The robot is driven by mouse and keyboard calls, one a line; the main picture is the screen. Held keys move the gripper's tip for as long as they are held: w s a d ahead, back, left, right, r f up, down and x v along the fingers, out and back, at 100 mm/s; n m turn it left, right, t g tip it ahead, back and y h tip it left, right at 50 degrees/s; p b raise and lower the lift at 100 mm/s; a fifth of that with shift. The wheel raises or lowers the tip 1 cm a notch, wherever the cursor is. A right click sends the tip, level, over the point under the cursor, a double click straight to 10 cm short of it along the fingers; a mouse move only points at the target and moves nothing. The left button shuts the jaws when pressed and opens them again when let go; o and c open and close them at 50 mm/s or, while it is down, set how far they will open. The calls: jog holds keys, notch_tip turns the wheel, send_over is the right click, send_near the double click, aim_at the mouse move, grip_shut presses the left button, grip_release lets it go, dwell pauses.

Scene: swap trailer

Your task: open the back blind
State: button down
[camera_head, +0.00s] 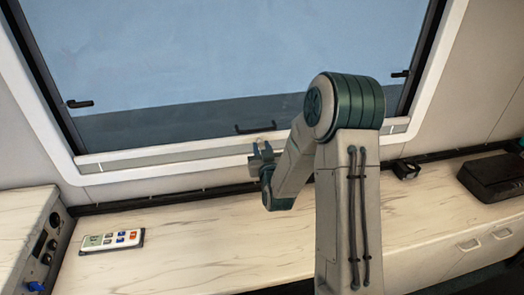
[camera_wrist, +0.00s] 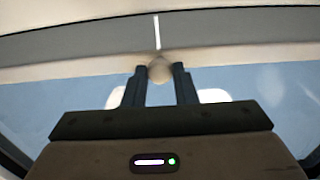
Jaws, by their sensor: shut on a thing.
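The window (camera_head: 220,60) has a white frame and shows pale blue with a darker strip low down. The blind's pale bar (camera_head: 190,148) lies across its bottom, with a grey band below it. In the wrist view the bar (camera_wrist: 235,57) and grey band (camera_wrist: 80,43) run across the top. My gripper (camera_head: 262,149) is at the middle of the bar. In the wrist view its two dark fingers (camera_wrist: 158,78) are shut on a small round pale knob (camera_wrist: 160,68) at the bar. The knob is partly hidden between the fingers.
A marbled counter (camera_head: 200,240) runs below the window. A white remote with coloured buttons (camera_head: 112,240) lies on it at left. A control panel (camera_head: 45,240) stands at far left, a black device (camera_head: 495,176) at right. Dark latches (camera_head: 80,103) sit on the window.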

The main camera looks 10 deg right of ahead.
notch_tip(320, 180, down, 4)
jog(key=b, duration=0.3)
jog(key=shift+r+b, duration=0.1)
jog(key=shift+b, duration=0.2)
jog(key=c, duration=1.2)
grip_release()
jog(key=shift+o, duration=0.2)
